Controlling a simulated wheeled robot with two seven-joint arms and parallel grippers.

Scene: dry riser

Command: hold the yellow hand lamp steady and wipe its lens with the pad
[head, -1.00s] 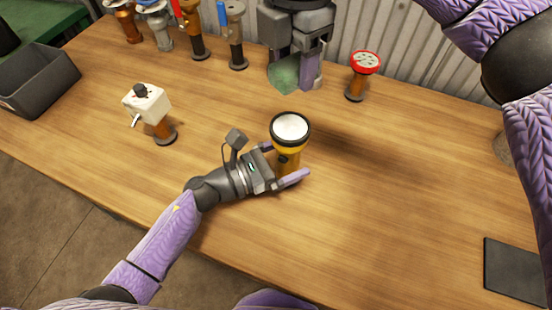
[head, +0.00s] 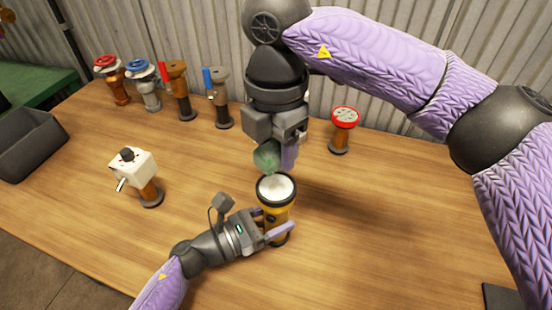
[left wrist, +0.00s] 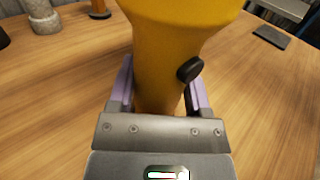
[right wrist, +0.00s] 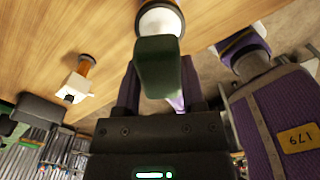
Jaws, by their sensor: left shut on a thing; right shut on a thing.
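The yellow hand lamp (head: 276,213) stands upright on the bench with its round whitish lens (head: 277,187) facing up. My left gripper (head: 276,226) is shut around its lower body. The left wrist view shows the yellow body (left wrist: 172,60) between the two fingers, with a black knob on its side. My right gripper (head: 279,153) points down and is shut on the green pad (head: 267,157). The pad is just above the far edge of the lens. In the right wrist view the pad (right wrist: 158,68) overlaps part of the lens (right wrist: 160,20); I cannot tell whether they touch.
A red-topped fitting (head: 343,128) stands right of my right gripper. A white valve-like box on a stand (head: 134,165) is at the left. Several valves (head: 178,88) line the back left, and a dark bin (head: 30,143) is at the far left.

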